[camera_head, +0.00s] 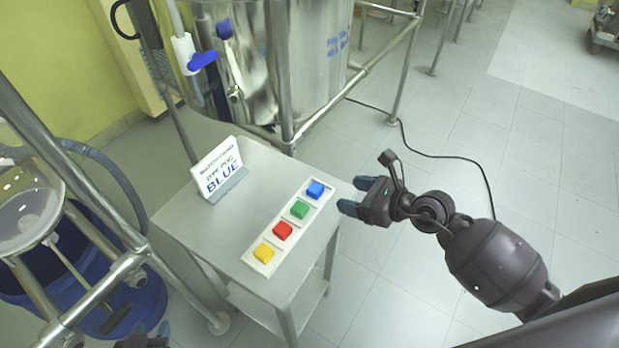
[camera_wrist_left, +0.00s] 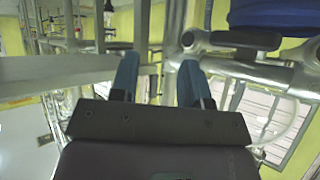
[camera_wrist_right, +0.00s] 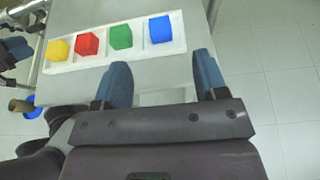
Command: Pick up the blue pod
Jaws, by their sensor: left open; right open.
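The blue pod (camera_head: 315,189) sits in the far end compartment of a white tray (camera_head: 271,245) on a small metal table. In the right wrist view the blue pod (camera_wrist_right: 160,30) is at the tray's right end, ahead of the fingers. My right gripper (camera_head: 349,195) is open and empty, just off the table's right edge, beside the blue pod and apart from it. My left gripper (camera_wrist_left: 160,80) is open and empty in the left wrist view, away from the pods.
Green (camera_head: 299,209), red (camera_head: 282,231) and yellow (camera_head: 264,253) pods share the tray. A white card (camera_head: 218,170) reading BLUE stands on the table (camera_head: 207,231). A steel reactor (camera_head: 310,60) on a pipe frame stands behind. A blue bucket (camera_head: 128,300) is at the left. Floor at the right is mostly clear.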

